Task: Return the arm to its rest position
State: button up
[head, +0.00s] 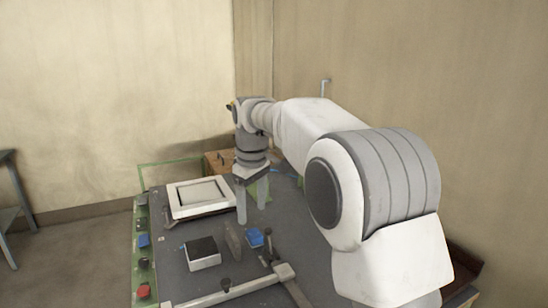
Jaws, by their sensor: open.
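My gripper (251,207) points down above the dark bench top (178,283), on the far side of a small upright grey piece (233,236). Its two fingers are apart and I see nothing between them. My white and grey arm reaches in from the right and hides the right part of the bench.
A white square frame or tray (174,206) lies at the back left. A white block with a black top (203,253), a blue part (255,237) and a clamp rail (250,287) are nearer. Buttons (143,291) line the left edge. A wall stands behind.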

jog(key=s+d+r+m+t, duration=0.2)
jog(key=s+d+r+m, duration=0.35)
jog(key=s+d, duration=0.8)
jog(key=s+d+f+m+t, duration=0.1)
jog(key=s+d+f+m, duration=0.1)
jog(key=s, duration=0.6)
jog(key=s+d+f+m+t, duration=0.1)
jog(key=s+d+f+m, duration=0.2)
jog(key=s, duration=0.6)
jog(key=shift+d+f, duration=0.6)
jog(key=shift+d, duration=0.05)
